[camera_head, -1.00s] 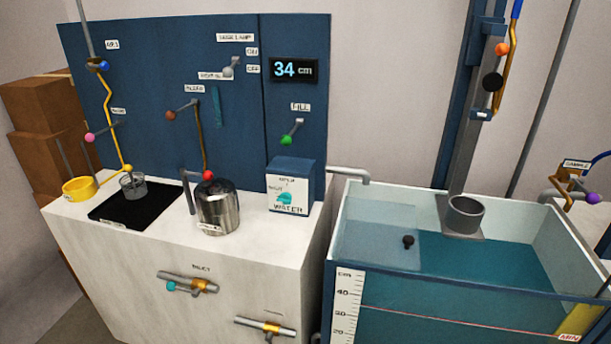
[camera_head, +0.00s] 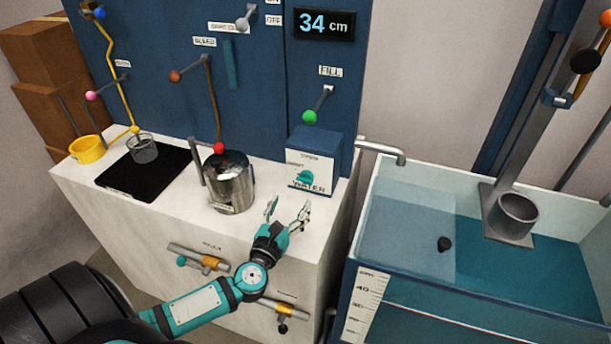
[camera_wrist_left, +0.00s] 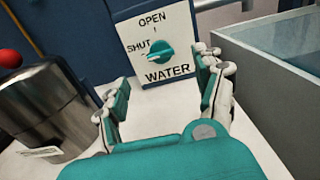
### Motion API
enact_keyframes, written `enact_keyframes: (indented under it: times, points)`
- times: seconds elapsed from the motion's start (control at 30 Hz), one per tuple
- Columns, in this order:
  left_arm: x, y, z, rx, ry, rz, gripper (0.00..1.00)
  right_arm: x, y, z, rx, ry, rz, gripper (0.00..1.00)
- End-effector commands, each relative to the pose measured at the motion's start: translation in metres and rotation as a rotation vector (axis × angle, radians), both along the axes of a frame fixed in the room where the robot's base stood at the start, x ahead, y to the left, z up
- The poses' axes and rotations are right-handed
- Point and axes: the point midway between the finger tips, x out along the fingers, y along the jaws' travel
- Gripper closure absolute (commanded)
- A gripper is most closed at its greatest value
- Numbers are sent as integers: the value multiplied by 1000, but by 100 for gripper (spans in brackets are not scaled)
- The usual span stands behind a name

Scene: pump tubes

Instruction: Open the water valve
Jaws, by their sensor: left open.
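The water valve is a teal knob (camera_head: 304,177) on the white front plate (camera_head: 310,167) of a blue box on the counter. In the left wrist view the knob (camera_wrist_left: 159,54) has a pale pointer mark toward SHUT on its left; OPEN is printed above and WATER below. My left gripper (camera_head: 287,210) is open and empty over the counter, in front of the box and a little below the knob. In the left wrist view its fingertips (camera_wrist_left: 155,80) frame the plate's lower part, apart from the knob. My right gripper is not in view.
A steel pot (camera_head: 229,184) stands left of the box, close to my gripper's side. A spout (camera_head: 380,150) reaches over the water tank (camera_head: 470,270) at right. A black pad (camera_head: 148,172) with a small grey cup (camera_head: 143,149) lies farther left. The counter before the box is clear.

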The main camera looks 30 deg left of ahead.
Motion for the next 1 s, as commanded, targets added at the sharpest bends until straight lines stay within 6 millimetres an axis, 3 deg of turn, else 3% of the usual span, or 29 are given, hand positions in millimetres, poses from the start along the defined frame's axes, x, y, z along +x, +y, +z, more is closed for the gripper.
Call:
enact_keyframes:
  times: [0.3, 0.5, 0.93, 1.0]
  points:
    - [68, 16, 2, 2, -1, 0, 31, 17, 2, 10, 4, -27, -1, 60]
    - [96, 23, 0, 2, 0, -1, 31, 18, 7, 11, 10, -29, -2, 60]
    - [107, 25, -1, 2, 1, -2, 31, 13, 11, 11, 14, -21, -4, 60]
    - [107, 25, -1, 2, 1, -2, 37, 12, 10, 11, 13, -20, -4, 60]
